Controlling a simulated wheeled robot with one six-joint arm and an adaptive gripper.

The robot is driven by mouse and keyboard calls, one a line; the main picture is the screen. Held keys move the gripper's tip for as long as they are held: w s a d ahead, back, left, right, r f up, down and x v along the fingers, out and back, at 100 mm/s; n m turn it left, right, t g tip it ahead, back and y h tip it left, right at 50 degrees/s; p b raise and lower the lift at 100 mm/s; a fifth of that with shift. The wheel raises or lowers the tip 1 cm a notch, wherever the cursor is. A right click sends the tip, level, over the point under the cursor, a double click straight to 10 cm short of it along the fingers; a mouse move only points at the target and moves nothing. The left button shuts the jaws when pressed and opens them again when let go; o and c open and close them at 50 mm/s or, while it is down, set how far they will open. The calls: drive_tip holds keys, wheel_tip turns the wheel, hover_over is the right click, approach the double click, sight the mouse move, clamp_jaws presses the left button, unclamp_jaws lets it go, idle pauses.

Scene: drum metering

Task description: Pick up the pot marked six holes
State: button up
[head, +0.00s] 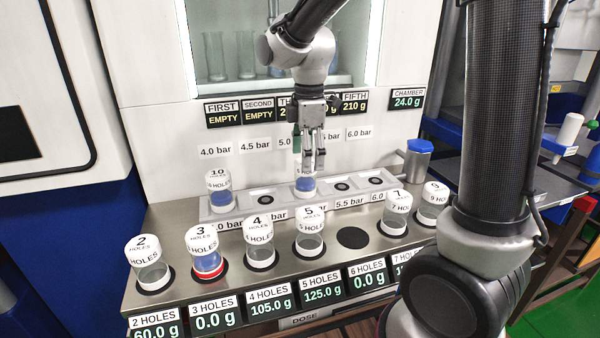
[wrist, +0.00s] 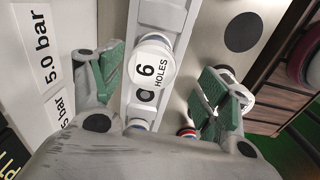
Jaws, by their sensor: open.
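The pot marked 6 HOLES (wrist: 152,62) stands upright in the pale rack, its white lid facing the wrist camera. In the head view this pot (head: 306,186) shows a blue body below my gripper, its lid partly hidden by the fingers. My gripper (head: 312,160) points down over it and is open. In the wrist view the green-padded fingers of my gripper (wrist: 162,82) stand apart on either side of the lid, with gaps on both sides. I cannot tell how far the fingertips are above or around the pot.
The rack (head: 232,214) also holds the pot marked 10 (head: 218,190) at its left; its other seats are bare. Pots marked 2 (head: 149,262), 3 (head: 205,250), 4, 5, 7 and 9 stand along the front. An empty dark seat (head: 353,238) lies between 5 and 7.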

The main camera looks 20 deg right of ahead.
sight(305, 182)
drive_tip(key=shift+w+a+f+n, duration=0.3)
drive_tip(key=shift+w+a+f, duration=0.05)
drive_tip(key=shift+a+f, duration=0.1)
drive_tip(key=shift+f, duration=0.25)
drive_tip(key=f, duration=0.7)
drive_tip(key=shift+w+d+f, duration=0.15)
drive_tip(key=shift+w+d, duration=0.05)
drive_tip(key=shift+d, duration=0.2)
drive_tip(key=shift+c, duration=0.4)
drive_tip(key=c, duration=1.1)
